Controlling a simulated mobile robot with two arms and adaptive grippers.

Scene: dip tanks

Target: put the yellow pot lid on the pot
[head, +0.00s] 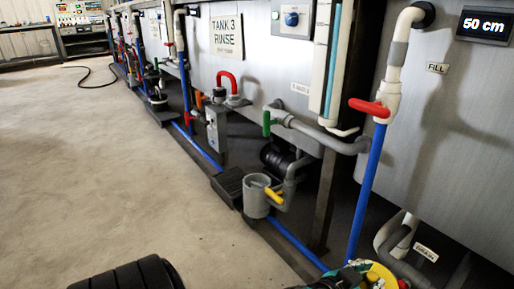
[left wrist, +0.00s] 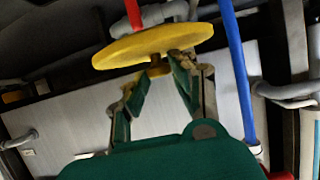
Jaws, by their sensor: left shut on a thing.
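The yellow pot lid (left wrist: 150,46) is a round disc with a short knob, seen nearly edge-on in the left wrist view. My left gripper (left wrist: 160,70) is shut on its knob, with the disc beyond the fingertips. In the head view a yellow part, likely the lid (head: 382,272), shows at the bottom edge beside my green left gripper (head: 350,275), both cut off by the frame. I cannot clearly identify the pot in either view. My right gripper is not in view.
A grey bucket (head: 255,197) stands on the floor under a pipe with a yellow handle (head: 274,195). A blue pipe (head: 368,190) with a red handle (head: 369,107) rises near the lid. Tanks line the right; open concrete floor (head: 110,170) lies left.

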